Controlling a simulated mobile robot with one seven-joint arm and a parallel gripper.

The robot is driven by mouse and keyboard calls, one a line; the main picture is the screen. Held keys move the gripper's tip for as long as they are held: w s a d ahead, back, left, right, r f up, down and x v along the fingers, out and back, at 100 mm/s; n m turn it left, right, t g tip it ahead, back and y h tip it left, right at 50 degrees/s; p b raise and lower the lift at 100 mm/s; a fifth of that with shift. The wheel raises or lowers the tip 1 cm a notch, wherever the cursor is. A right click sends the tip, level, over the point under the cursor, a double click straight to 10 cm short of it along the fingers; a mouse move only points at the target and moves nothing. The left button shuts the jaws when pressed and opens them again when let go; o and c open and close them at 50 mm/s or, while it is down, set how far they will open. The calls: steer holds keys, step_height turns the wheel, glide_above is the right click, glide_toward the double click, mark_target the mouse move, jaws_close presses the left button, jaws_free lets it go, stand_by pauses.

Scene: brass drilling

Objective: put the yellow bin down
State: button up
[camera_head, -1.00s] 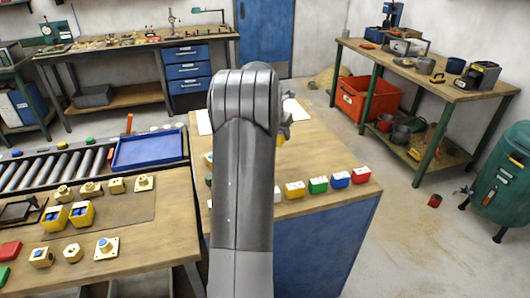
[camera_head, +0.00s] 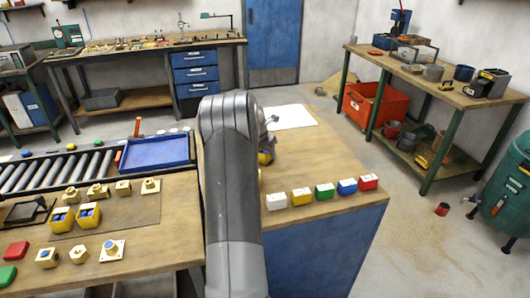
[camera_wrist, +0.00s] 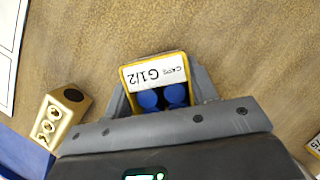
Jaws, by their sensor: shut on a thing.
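The yellow bin (camera_wrist: 154,66) is between the fingers of my gripper (camera_wrist: 163,92) in the wrist view. It has a white label reading "CAPS G1/2" and blue caps inside. In the head view the bin (camera_head: 264,158) shows partly beside my arm, over the wooden bench top (camera_head: 310,160). My gripper (camera_head: 268,138) is mostly hidden by my arm there. The gripper is shut on the bin. I cannot tell whether the bin's underside touches the bench.
A brass block (camera_wrist: 60,117) with holes stands left of the bin. A white sheet (camera_head: 292,117) lies behind. A row of small bins, including a white one (camera_head: 276,201) and a red one (camera_head: 368,182), lines the front edge. Bare bench lies between.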

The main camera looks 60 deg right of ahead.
steer(key=o, duration=1)
steer(key=shift+f, duration=0.1)
steer(key=v, duration=1.2)
